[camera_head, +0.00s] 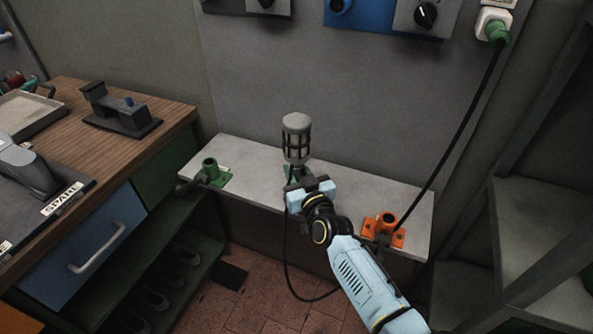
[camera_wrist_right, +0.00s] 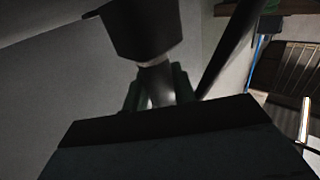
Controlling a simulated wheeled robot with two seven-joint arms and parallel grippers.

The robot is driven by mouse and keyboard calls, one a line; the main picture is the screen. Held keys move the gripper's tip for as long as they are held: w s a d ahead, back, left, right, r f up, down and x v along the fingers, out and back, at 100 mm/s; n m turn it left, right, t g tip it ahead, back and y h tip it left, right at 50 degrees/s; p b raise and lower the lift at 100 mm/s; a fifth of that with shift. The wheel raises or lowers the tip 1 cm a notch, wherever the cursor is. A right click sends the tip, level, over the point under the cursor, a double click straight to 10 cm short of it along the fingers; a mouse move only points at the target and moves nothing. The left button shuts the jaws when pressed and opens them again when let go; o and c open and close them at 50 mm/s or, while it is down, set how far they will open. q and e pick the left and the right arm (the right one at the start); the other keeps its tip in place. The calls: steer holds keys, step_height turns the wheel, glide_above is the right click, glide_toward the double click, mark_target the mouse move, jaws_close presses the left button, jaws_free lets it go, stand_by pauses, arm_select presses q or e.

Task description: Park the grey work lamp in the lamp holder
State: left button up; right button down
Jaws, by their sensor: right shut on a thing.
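The grey work lamp (camera_head: 296,137) stands upright over the middle of the pale shelf, its caged head on top. My right gripper (camera_head: 298,181) is shut on its lower part. A green piece shows just behind the gripper, mostly hidden; I cannot tell whether the lamp touches it. A green holder (camera_head: 210,170) sits at the shelf's left end and an orange holder (camera_head: 385,228) at its right end. In the right wrist view the lamp (camera_wrist_right: 145,30) is a dark shape narrowing downward, its lower end hidden by the gripper. My left gripper is out of view.
The pale shelf (camera_head: 255,160) runs along the grey wall. A black cable (camera_head: 450,140) runs from a wall socket (camera_head: 493,24) down to the orange holder. Another cable (camera_head: 287,265) loops below the shelf. A wooden bench (camera_head: 150,150) stands left, a grey rack (camera_head: 540,220) right.

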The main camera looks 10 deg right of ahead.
steer(key=c, duration=1.1)
jaws_free()
steer(key=shift+r, duration=0.1)
steer(key=shift+o, duration=0.2)
